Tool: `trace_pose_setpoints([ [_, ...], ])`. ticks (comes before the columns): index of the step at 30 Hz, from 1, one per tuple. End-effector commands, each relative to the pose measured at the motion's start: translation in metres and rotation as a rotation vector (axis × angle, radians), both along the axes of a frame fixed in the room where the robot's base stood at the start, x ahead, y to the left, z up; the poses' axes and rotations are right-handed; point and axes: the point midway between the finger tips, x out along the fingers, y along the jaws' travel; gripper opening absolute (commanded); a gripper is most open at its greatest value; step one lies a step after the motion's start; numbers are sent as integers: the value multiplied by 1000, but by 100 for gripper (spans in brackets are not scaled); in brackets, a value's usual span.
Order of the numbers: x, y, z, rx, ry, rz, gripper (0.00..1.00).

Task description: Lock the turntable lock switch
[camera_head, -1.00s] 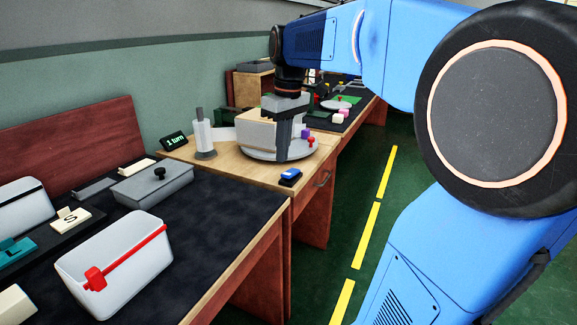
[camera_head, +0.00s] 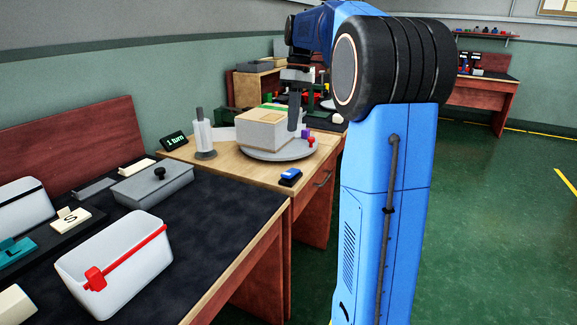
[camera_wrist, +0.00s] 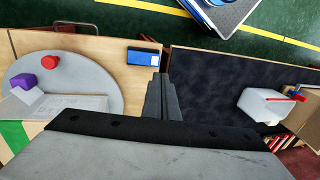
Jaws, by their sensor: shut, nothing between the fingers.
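The lock switch, a small blue rocker on a dark base (camera_head: 290,177), sits on the wooden table near its front edge, beside the round grey turntable (camera_head: 262,156). In the wrist view the switch (camera_wrist: 143,57) lies just up and left of my fingers, and the turntable (camera_wrist: 85,63) is farther left. My gripper (camera_head: 293,127) is shut and empty, pointing down above the turntable's area in the head view. In the wrist view my gripper (camera_wrist: 166,80) shows its dark fingers together, apart from the switch. A cardboard box (camera_head: 263,130) stands on the turntable.
Purple (camera_head: 306,133) and red (camera_head: 311,141) pieces sit on the turntable's rim. A grey post (camera_head: 204,138) and a "1 turn" display (camera_head: 174,141) stand at the left. A white bin with a red handle (camera_head: 120,262) is on the near dark table. Open floor lies right.

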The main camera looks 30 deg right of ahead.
Motion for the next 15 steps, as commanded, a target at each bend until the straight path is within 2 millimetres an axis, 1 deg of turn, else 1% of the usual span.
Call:
trace_pose_setpoints([
  [8, 0, 1, -2, 0, 0, 0, 0],
  [11, -1, 2, -8, 0, 1, 0, 0],
  [15, -4, 6, -27, 1, 2, 0, 0],
])
